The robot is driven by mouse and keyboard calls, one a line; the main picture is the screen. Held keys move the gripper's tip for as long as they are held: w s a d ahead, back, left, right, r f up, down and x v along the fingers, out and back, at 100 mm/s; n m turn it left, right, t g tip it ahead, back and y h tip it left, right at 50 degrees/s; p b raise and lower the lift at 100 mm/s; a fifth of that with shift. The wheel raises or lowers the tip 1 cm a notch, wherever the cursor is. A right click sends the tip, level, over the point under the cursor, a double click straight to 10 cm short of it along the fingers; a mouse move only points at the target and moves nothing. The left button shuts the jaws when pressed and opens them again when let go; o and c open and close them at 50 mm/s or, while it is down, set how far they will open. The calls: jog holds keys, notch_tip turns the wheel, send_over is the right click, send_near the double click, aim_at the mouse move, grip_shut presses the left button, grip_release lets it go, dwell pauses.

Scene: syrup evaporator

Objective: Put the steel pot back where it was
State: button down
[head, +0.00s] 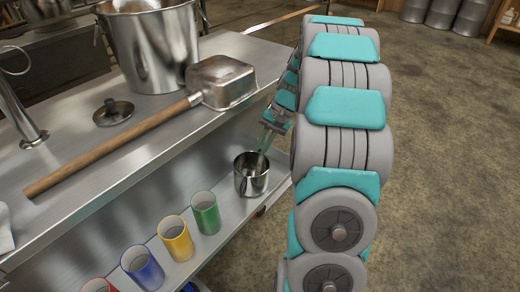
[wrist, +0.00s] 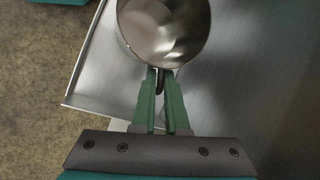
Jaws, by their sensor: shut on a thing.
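The steel pot (head: 251,175) is a small shiny open-topped cup shape. In the head view it is upright at the right end of the lower steel shelf (head: 231,212), beyond the green cylinder. In the wrist view the pot (wrist: 165,30) shows from above, with its handle between my fingers. My gripper (head: 265,143) is shut on the pot's handle, and its green fingers show in the wrist view (wrist: 160,80). I cannot tell whether the pot's base touches the shelf or is slightly above it.
Green (head: 205,212), yellow (head: 176,238), blue (head: 142,267) and red (head: 98,285) cylinders line the lower shelf to the left. On the upper counter (head: 75,150) are a large steel pot (head: 155,45), a long-handled ladle (head: 222,82) and a lid (head: 113,112). Open floor lies right.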

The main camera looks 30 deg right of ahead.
jog(key=shift+s+f, duration=0.1)
jog(key=shift+f, duration=0.6)
jog(key=c, duration=0.9)
grip_release()
jog(key=shift+o, duration=0.2)
jog(key=shift+r, duration=0.15)
